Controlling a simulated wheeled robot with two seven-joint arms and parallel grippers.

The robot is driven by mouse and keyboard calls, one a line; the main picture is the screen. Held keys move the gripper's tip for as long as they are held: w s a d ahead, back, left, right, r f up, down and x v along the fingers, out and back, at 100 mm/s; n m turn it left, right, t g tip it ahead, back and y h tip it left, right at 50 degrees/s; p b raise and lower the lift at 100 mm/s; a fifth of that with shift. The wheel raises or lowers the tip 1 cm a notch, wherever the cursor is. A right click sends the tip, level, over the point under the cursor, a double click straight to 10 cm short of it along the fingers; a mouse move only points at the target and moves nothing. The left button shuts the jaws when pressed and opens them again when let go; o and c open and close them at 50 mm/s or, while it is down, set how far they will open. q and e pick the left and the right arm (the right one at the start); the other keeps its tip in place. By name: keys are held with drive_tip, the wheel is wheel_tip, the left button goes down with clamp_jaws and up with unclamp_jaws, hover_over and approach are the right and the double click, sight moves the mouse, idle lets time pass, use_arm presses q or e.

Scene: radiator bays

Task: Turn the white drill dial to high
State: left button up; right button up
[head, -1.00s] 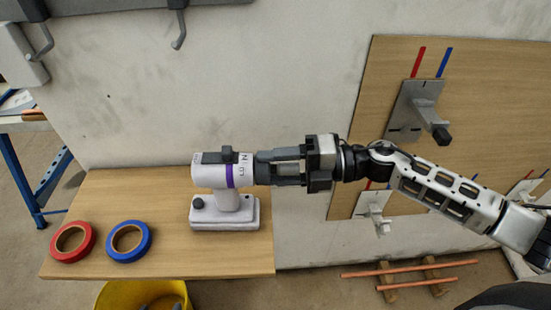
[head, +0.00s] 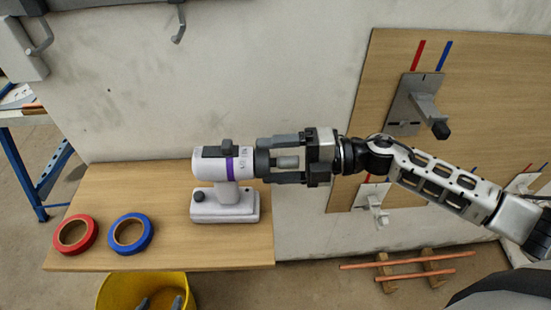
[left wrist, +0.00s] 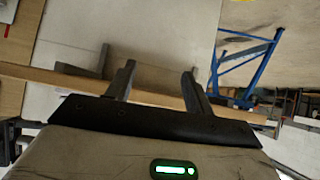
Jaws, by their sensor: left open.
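The white drill (head: 224,168) stands upright on its white base (head: 225,208) on a wooden bench. It has a purple band, a dark block on top and LO and HI marks near the front. The dark front dial (head: 262,160) faces right. My right gripper (head: 268,160) reaches in from the right, its fingers above and below the dial, and appears shut on it. Part of the dial is hidden by the fingers; its setting cannot be read. My left gripper (left wrist: 158,70) shows only in the left wrist view, open and empty, away from the drill.
A red tape roll (head: 76,235) and a blue tape roll (head: 130,234) lie on the bench (head: 180,258) left of the drill. A yellow bucket (head: 120,290) stands below. A wooden panel (head: 490,90) with brackets is behind my right arm. Copper pipes (head: 410,260) lie low at right.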

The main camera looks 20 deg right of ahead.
use_arm(q)
drive_tip(key=shift+d+f+b, duration=0.3)
drive_tip(key=shift+f+b, duration=0.3)
drive_tip(key=shift+b, duration=0.9)
use_arm(e)
drive_tip(key=v, duration=1.6)
use_arm(q)
drive_tip(key=shift+w, duration=0.1)
use_arm(e)
drive_tip(key=shift+w, duration=0.15)
